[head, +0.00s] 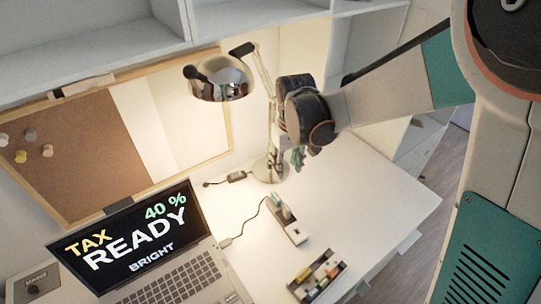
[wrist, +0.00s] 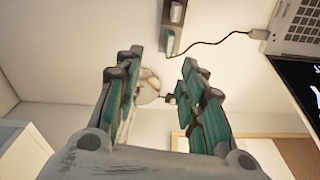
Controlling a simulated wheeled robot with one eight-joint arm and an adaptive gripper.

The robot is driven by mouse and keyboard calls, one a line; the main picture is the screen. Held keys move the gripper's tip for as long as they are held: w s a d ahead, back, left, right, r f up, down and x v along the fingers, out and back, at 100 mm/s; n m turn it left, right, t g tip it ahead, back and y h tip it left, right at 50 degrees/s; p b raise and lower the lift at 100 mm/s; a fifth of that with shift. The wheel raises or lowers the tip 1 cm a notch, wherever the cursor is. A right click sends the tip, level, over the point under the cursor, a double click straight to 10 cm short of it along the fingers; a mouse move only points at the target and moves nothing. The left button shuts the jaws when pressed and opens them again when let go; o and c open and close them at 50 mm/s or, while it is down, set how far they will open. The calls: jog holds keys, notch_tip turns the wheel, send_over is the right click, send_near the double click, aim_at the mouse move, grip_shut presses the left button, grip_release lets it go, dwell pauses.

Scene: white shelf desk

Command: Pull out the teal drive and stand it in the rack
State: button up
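The teal drive (head: 277,201) sits at the far end of a narrow grey-and-white hub (head: 297,236) on the white desk. In the wrist view the teal drive (wrist: 170,42) shows at the near end of the hub (wrist: 176,14). The rack (head: 305,291) lies nearer on the desk and holds several small coloured drives. My gripper (head: 300,157) is raised above the desk, behind the hub and in front of the lamp. In the wrist view my gripper (wrist: 155,82) has its teal-padded fingers wide apart, with nothing held between them.
A laptop (head: 180,280) stands left of the hub, joined to it by a black cable (head: 245,223). A chrome desk lamp (head: 222,80) stands behind my gripper, its round base (head: 270,171) on the desk. A corkboard (head: 70,155) leans behind. The desk's right side is clear.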

aim_at(275, 195)
jog(key=shift+n+g, duration=0.4)
jog(key=shift+n, duration=0.2)
jog(key=a+f, duration=0.1)
jog(key=f, duration=0.3)
jog(key=w+a+f+b, duration=0.1)
jog(key=f, duration=0.3)
jog(key=a+f, duration=0.1)
jog(key=f, duration=0.3)
jog(key=shift+w+a+f+b, duration=0.15)
jog(key=shift+a+f+b, duration=0.05)
jog(key=shift+b, duration=0.15)
jog(key=f+b, duration=0.1)
jog(key=f, duration=0.2)
jog(key=f+b, duration=0.1)
jog(key=f, duration=0.1)
jog(key=shift+w+d+f+b, duration=0.1)
jog(key=shift+w+b, duration=0.15)
jog(key=shift+b, duration=0.05)
grip_shut()
